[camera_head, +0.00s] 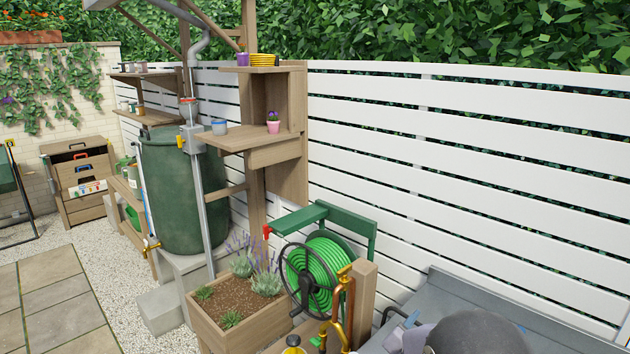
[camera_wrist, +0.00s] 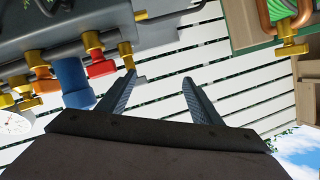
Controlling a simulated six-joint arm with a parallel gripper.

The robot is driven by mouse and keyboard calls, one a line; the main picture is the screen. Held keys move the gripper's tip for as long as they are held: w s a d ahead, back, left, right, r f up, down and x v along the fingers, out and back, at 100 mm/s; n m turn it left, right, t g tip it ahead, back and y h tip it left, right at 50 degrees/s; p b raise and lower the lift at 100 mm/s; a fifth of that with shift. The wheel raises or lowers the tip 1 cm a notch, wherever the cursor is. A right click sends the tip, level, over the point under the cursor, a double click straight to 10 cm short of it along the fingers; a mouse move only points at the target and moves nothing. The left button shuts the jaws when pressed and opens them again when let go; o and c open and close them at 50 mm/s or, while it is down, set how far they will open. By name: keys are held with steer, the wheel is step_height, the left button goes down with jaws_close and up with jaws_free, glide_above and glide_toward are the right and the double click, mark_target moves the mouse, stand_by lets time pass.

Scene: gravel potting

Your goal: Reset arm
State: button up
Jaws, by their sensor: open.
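My gripper (camera_wrist: 158,78) shows in the wrist view with its two dark ridged fingers apart and nothing between them. White fence slats show behind the fingers. The left fingertip appears close to a brass fitting (camera_wrist: 126,53) in the picture; I cannot tell whether they touch. In the head view a dark rounded part of my arm shows at the bottom right, and the fingers cannot be made out there.
In the wrist view, a grey unit (camera_wrist: 150,30) with brass, red and blue fittings fills the upper left. In the head view, a green hose reel (camera_head: 322,262), a wooden planter (camera_head: 240,325), a green water barrel (camera_head: 180,190) and shelves (camera_head: 247,137) stand along the white fence (camera_head: 450,160).

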steer(key=s+a+f+n+g+y, duration=0.2)
steer(key=s+a+f+n+y, duration=0.15)
steer(key=a, duration=0.25)
steer(key=s+a+f+n+g+y, duration=0.2)
steer(key=s+a+n+y, duration=0.1)
steer(key=s+a+y, duration=0.15)
steer(key=s+a+f+n+g, duration=0.1)
steer(key=s+n+g, duration=0.4)
steer(key=s, duration=1.5)
steer(key=g, duration=0.3)
steer(key=shift+s+f, duration=0.2)
